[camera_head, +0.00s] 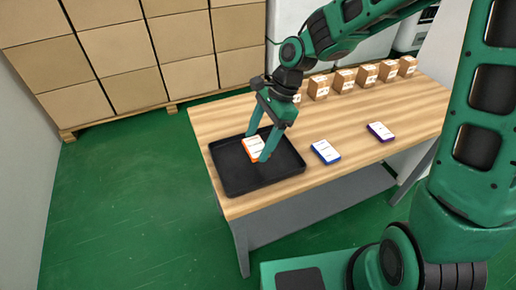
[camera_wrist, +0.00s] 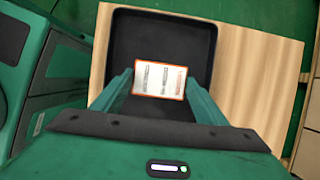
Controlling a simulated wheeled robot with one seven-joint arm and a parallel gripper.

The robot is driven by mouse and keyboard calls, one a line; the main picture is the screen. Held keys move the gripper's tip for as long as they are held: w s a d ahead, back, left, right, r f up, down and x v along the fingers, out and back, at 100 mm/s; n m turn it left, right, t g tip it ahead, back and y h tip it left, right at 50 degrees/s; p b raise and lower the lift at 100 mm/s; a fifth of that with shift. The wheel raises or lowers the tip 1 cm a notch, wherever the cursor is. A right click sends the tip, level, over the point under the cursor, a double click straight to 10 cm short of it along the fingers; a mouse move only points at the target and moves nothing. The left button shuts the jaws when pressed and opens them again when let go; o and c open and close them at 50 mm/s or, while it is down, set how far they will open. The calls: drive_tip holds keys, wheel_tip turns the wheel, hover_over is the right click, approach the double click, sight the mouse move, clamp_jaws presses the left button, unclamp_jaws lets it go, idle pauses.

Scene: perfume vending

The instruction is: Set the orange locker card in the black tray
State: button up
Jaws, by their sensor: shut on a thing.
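The orange locker card (camera_head: 252,148) has a white top with an orange edge. It is between the fingers of my gripper (camera_head: 260,147), over the black tray (camera_head: 235,183). In the wrist view the card (camera_wrist: 160,78) spans between the two fingertips of my gripper (camera_wrist: 160,84), with the tray (camera_wrist: 163,25) behind it. My gripper is shut on the card. The card appears low inside the tray's outline; I cannot tell whether it touches the tray floor. The tray is otherwise empty and lies at the left end of the wooden table.
A blue-edged card (camera_head: 325,152) and a purple-edged card (camera_head: 381,132) lie on the table (camera_head: 350,180) right of the tray. Several small cardboard boxes (camera_head: 344,80) stand along the back edge. Large stacked cartons (camera_head: 130,50) stand behind. Bare wood surrounds the cards.

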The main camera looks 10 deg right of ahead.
sight(263, 145)
wheel_tip(263, 145, down, 4)
drive_tip(key=shift+f, duration=0.1)
drive_tip(key=shift+s+f, duration=0.1)
drive_tip(key=shift+f, duration=0.1)
idle(0.4)
